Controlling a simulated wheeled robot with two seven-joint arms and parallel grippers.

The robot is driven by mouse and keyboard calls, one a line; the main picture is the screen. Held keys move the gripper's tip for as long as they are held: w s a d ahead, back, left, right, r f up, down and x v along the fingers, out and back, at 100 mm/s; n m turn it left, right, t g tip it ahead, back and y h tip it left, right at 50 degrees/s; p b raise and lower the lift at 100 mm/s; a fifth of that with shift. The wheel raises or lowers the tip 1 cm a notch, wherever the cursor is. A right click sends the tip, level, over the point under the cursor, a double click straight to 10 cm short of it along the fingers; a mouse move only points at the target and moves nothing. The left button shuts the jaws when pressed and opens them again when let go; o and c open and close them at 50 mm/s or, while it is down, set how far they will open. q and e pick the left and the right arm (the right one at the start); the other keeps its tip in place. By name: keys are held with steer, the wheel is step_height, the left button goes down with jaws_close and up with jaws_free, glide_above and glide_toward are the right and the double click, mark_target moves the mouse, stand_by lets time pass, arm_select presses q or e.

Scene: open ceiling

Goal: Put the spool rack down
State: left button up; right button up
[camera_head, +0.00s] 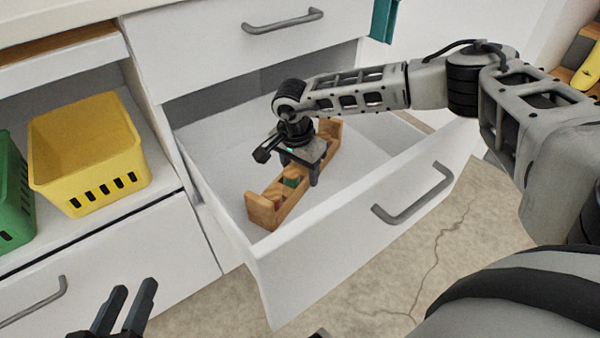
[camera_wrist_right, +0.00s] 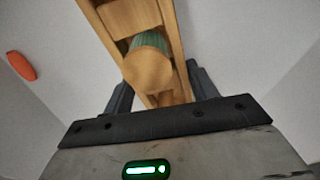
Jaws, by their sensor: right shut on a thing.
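In the right wrist view the rack (camera_wrist_right: 172,25) runs between the two dark fingers (camera_wrist_right: 163,90), with a green spool showing. My left gripper (camera_head: 134,287) is at the bottom left, outside the drawer, fingers apart and empty.
The drawer's front panel has a grey handle (camera_head: 412,195). A closed drawer (camera_head: 230,45) is above. A yellow basket (camera_head: 88,140) and a green basket (camera_head: 12,190) stand on the left. An orange oval thing (camera_wrist_right: 21,66) shows in the right wrist view.

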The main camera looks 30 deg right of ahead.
steer(key=shift+f, duration=0.15)
steer(key=o, duration=1.2)
steer(key=shift+c, duration=0.2)
